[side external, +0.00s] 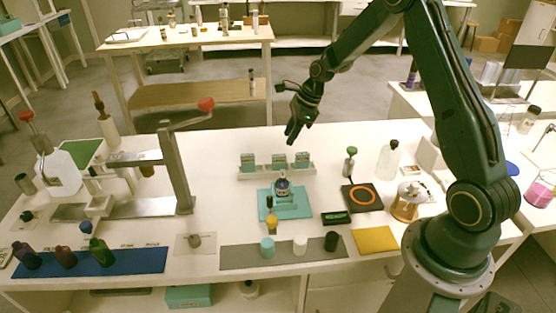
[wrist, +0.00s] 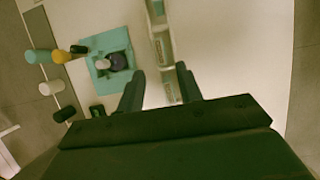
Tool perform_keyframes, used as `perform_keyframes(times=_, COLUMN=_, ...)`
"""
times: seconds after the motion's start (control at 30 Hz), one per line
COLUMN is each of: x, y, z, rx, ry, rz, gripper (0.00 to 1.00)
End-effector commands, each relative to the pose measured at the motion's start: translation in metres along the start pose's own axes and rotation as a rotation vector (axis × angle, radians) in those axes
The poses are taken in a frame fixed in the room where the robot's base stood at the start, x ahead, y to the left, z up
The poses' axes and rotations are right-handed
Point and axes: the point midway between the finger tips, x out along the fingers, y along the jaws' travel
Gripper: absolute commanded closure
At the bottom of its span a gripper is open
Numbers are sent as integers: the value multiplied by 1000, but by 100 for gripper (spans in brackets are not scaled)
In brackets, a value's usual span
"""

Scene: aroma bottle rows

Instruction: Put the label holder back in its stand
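A long white stand (side external: 262,174) stands behind the middle of the table. Three small teal-and-white label holders sit along it: a left one (side external: 247,161), a middle one (side external: 278,161) and a right one (side external: 302,160). I cannot tell which one the task means. My gripper (side external: 292,134) is above and behind the stand, pointing down, apart from the table. In the wrist view my gripper (wrist: 160,86) has its two fingers spread with nothing held between them. The stand (wrist: 154,30) runs toward the gap between the fingers, and its near end is partly hidden.
In front of the stand, a dark bottle (side external: 283,188) is on a teal platform (side external: 292,210). A black pad with an orange ring (side external: 362,198) lies right of it. A grey mat (side external: 235,258) holds small jars. A clear bottle (side external: 388,162) stands behind. The table behind the stand is clear.

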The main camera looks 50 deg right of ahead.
Motion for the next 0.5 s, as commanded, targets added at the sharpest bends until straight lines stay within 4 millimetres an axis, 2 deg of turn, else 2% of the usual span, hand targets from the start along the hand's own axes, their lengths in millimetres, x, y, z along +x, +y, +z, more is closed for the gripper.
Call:
perform_keyframes(times=0.2, x=-23, y=0, z=0, rx=0, ry=-1, rz=1, gripper=64)
perform_keyframes(times=0.5, x=-29, y=0, z=0, rx=0, ry=0, rz=1, gripper=64)
